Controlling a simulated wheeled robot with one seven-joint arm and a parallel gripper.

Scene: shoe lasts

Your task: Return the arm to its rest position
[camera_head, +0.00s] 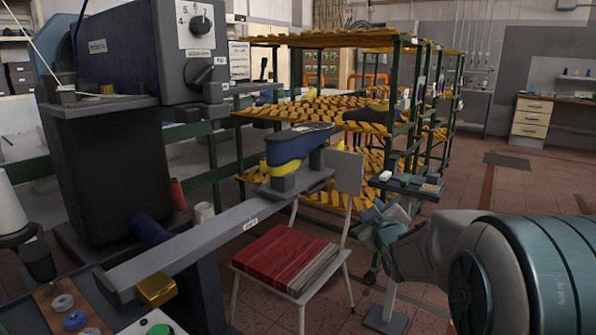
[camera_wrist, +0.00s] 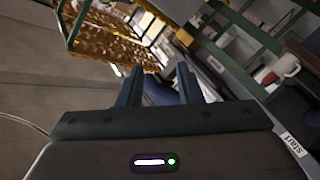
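My gripper (camera_head: 382,212) is at the lower right of the head view, right of the chair and apart from the shoe last. In the wrist view its two fingers (camera_wrist: 158,76) stand apart with a gap between them, so it looks open and empty. A dark blue and yellow shoe last (camera_head: 288,150) rests on the end of a grey beam (camera_head: 210,235). A dark blue shape (camera_wrist: 160,92) shows beyond the fingers in the wrist view; I cannot tell if it is that last. Another dark last (camera_head: 368,113) lies on the rack.
A white-framed chair with a red striped seat (camera_head: 286,258) stands beside my gripper. A small stand with a tray (camera_head: 405,184) is close behind it. A green rack with orange slatted shelves (camera_head: 330,112) fills the middle. Open floor (camera_head: 510,190) lies at the right.

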